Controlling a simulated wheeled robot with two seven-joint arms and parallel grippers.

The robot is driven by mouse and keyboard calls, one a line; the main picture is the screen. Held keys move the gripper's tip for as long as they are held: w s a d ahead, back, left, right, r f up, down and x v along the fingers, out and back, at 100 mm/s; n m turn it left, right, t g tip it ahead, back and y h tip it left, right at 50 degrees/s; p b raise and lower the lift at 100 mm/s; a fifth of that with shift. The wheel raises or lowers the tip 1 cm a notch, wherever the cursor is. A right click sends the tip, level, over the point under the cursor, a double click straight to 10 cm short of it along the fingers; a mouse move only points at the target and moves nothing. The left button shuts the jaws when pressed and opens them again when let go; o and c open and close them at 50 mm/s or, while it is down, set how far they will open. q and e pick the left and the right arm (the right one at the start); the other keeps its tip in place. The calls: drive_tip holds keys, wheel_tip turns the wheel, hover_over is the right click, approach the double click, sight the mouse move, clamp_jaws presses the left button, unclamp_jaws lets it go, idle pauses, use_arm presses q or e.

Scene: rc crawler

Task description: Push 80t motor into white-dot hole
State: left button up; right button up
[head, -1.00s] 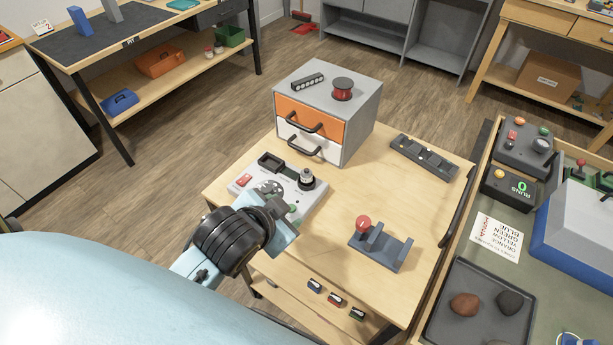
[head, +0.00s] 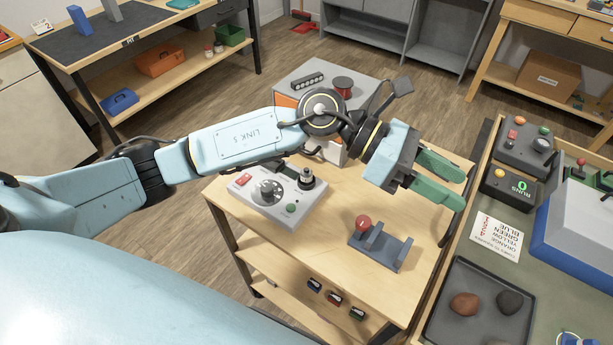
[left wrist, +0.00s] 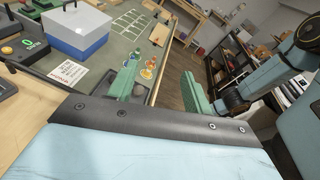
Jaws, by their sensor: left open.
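I cannot tell which thing is the 80t motor, and no white-dot hole can be made out. My right gripper is not in view.
A grey control box (head: 268,195) with a knob stands on the table's left. A slate-grey stand (head: 382,247) with a red knob beside it is at the front right. A drawer cabinet (head: 295,72) is behind my arm. A bench with a tray (head: 440,310) lies right.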

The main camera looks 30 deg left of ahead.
use_arm(q)
drive_tip(key=w+a+f+m+y, duration=0.3)
drive_tip(key=a+f+m+y, duration=0.1)
drive_tip(key=a+f+y, duration=0.3)
drive_tip(key=y, duration=0.9)
hover_over(307, 169)
drive_tip(key=shift+m+t, duration=0.3)
drive_tip(key=f, duration=0.7)
drive_tip(key=shift+d, duration=0.3)
drive_tip(key=shift+a+f+p, duration=0.15)
drive_tip(key=shift+f+p, duration=0.15)
drive_tip(key=shift+f, duration=1.25)
drive_tip(key=shift+a+f+p, duration=0.1)
drive_tip(key=shift+f+p, duration=0.15)
drive_tip(key=shift+f, duration=1.25)
clamp_jaws()
